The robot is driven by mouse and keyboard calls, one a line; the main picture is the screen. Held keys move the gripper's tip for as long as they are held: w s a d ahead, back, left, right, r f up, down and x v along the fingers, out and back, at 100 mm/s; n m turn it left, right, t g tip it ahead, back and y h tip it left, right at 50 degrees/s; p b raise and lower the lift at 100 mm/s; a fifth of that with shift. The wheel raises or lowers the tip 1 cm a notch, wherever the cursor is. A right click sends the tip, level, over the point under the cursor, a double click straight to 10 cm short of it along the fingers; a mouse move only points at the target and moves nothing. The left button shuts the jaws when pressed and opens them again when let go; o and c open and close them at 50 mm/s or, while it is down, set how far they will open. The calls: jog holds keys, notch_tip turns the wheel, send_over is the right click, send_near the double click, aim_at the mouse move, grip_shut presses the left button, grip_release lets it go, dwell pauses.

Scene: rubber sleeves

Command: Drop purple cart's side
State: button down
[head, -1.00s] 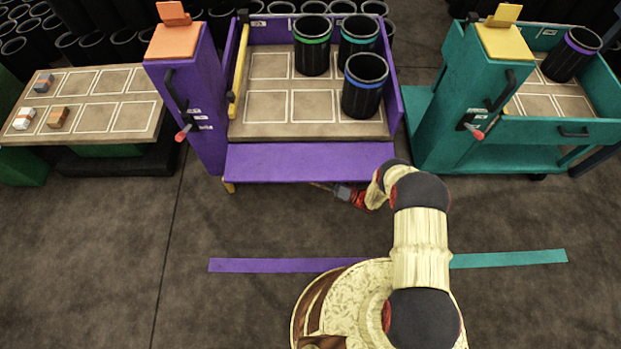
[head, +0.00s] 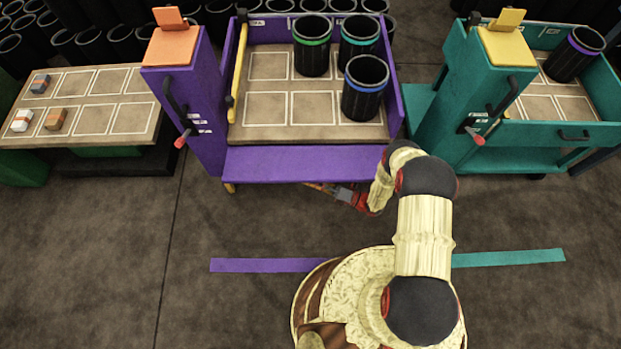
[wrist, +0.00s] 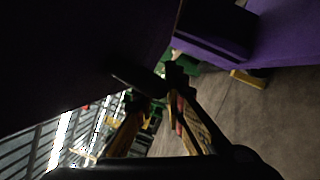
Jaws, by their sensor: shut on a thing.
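The purple cart (head: 213,100) stands ahead of me in the head view. Its front side (head: 300,164) is folded outward and down below the deck edge, leaving the deck open toward me. My gripper (head: 320,188) reaches in low under this side's front edge, mostly hidden by it and my arm. In the wrist view my gripper (wrist: 155,90) is shut on a dark bar, which looks like the side's handle (wrist: 132,79). The dark underside of a panel fills the upper left there.
Black bins with green, teal and blue rims (head: 365,88) stand on the purple deck. A teal cart (head: 440,120) is close on the right. A table (head: 85,125) with small boxes is on the left. Floor between me and the carts is clear.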

jog(key=c, duration=1.8)
grip_release()
jog(key=shift+c, duration=0.2)
jog(key=shift+d, duration=0.1)
jog(key=v, duration=1.2)
